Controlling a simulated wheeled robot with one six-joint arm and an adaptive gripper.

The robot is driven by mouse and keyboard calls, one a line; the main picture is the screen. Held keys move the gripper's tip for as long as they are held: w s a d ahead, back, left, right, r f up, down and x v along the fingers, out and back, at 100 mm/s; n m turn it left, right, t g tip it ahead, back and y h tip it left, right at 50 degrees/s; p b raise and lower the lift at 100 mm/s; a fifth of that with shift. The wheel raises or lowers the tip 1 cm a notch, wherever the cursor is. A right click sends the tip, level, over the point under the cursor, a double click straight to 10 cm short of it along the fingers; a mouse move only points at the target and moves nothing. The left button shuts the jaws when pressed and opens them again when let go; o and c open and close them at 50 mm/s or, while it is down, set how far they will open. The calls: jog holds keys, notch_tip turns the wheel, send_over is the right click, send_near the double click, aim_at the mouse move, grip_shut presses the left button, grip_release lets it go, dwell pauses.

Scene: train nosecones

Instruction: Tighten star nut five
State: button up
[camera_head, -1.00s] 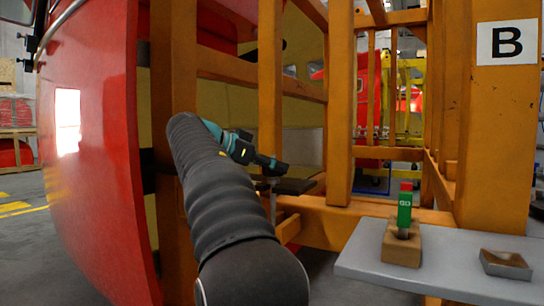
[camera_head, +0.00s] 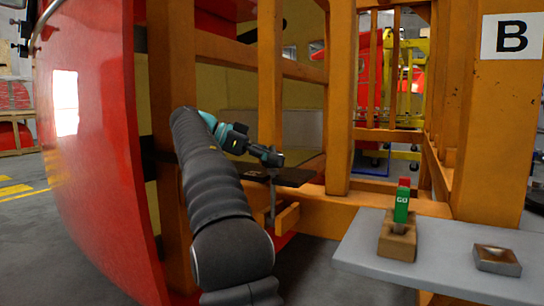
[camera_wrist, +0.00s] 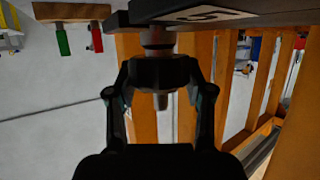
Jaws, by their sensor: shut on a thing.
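Star nut five (camera_wrist: 158,72) is a dark lobed knob on a threaded stud, next to a dark plate (camera_wrist: 115,22) whose pale label (camera_wrist: 205,14) seems to read 5. The wrist picture appears upside down. My gripper (camera_wrist: 160,82) is shut on the nut, one finger on each side. In the head view, my gripper (camera_head: 272,158) is just above the dark plate (camera_head: 290,177), on the orange frame beside the red nosecone (camera_head: 95,130). The nut itself is too small to tell there.
Orange posts (camera_head: 340,100) stand close to the right of my arm. A grey shelf (camera_head: 430,262) at the lower right holds a wooden block (camera_head: 397,240) with a green and red gauge (camera_head: 401,208) and a small metal-topped block (camera_head: 497,260). Post B (camera_head: 490,120) stands behind.

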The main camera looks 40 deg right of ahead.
jog(key=shift+f, duration=0.15)
jog(key=o, duration=1.2)
jog(key=shift+d, duration=0.15)
